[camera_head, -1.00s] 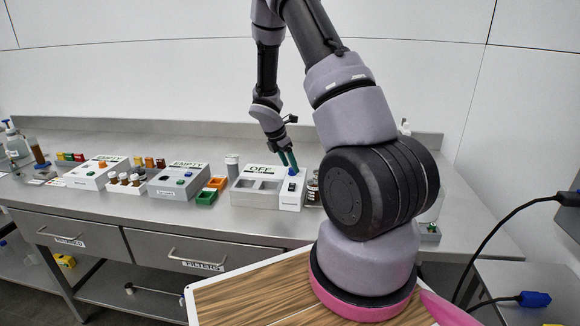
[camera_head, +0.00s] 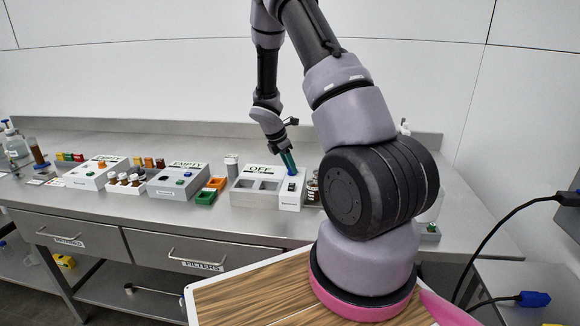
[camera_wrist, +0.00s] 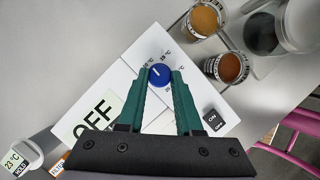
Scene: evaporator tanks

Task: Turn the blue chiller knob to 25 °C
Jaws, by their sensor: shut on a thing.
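The blue chiller knob (camera_wrist: 159,76) sits on the white chiller box (camera_wrist: 120,65), with small temperature marks around it, too small to read surely. Its white pointer line points toward the upper left in the wrist view. My gripper (camera_wrist: 160,77) has its two green fingers on either side of the knob, shut on it. In the head view, my gripper (camera_head: 291,168) reaches down to the box's right part, and the knob (camera_head: 292,173) shows just under the fingertips. The box's display (camera_wrist: 97,120) reads OFF. A black ON switch (camera_wrist: 213,120) is right of the fingers.
Brown-filled jars (camera_wrist: 229,67) stand close beside the box, beyond the knob. Grey and white units marked EMPTY (camera_head: 180,180) stand further left on the steel bench.

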